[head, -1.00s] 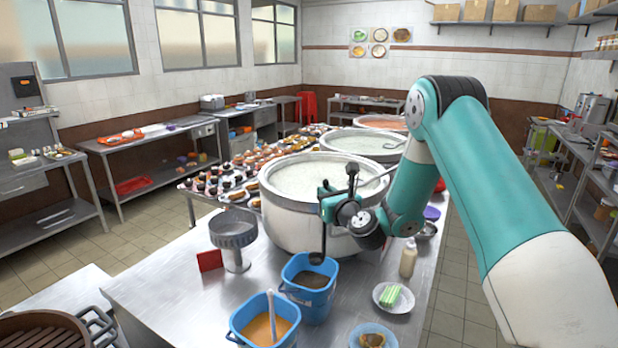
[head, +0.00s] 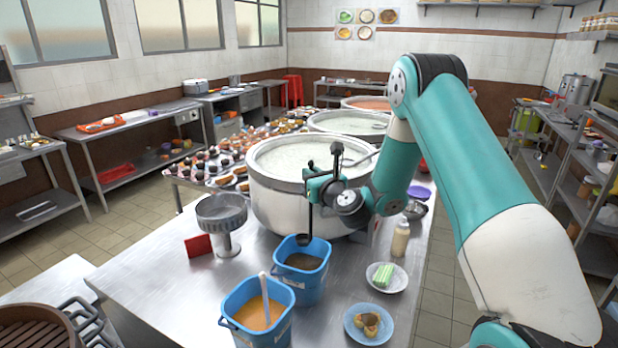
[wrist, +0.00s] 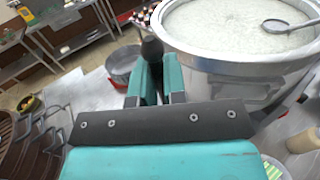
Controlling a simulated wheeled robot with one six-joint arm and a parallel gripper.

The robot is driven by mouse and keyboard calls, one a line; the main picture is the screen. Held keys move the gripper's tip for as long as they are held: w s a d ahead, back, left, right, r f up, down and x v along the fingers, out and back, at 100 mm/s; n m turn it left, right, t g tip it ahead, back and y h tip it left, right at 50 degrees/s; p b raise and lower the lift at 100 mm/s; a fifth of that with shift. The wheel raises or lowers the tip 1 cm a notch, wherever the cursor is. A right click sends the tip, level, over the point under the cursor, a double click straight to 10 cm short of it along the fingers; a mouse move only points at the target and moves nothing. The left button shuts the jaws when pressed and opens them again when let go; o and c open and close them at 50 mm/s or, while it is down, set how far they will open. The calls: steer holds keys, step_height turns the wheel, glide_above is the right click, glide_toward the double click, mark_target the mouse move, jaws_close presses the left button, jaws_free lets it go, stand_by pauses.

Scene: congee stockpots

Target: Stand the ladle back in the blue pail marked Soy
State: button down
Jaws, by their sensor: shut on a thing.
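My gripper (head: 313,188) is shut on the dark ladle (head: 309,218), which hangs upright, bowl down. In the head view the bowl shows against the far rim of the blue pail with dark brown contents (head: 309,286); whether it is inside or just above cannot be told. A second blue pail (head: 262,325), nearer, has orange contents and a pale handle standing in it. I cannot read a Soy mark on either pail. In the wrist view the teal fingers (wrist: 158,82) are close together with the ladle's dark top (wrist: 151,48) beyond them; the pails are hidden.
A large steel pot (head: 285,210) of congee stands just behind the gripper. A grey footed strainer (head: 222,222) and a red card (head: 198,245) are left of the pails. A bottle (head: 400,238) and plates (head: 386,278) are to the right. The table's left front is clear.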

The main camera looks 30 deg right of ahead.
steer(key=shift+f+b, duration=0.55)
steer(key=shift+b, duration=0.05)
steer(key=shift+f, duration=0.1)
steer(key=b, duration=0.8)
glide_above(311, 235)
step_height(311, 235, down, 7)
step_height(311, 235, down, 10)
steer(key=b, duration=0.8)
steer(key=shift+w+f+b, duration=0.1)
steer(key=shift+f+b, duration=0.15)
steer(key=shift+b, duration=0.15)
steer(key=c, duration=1.1)
jaws_free()
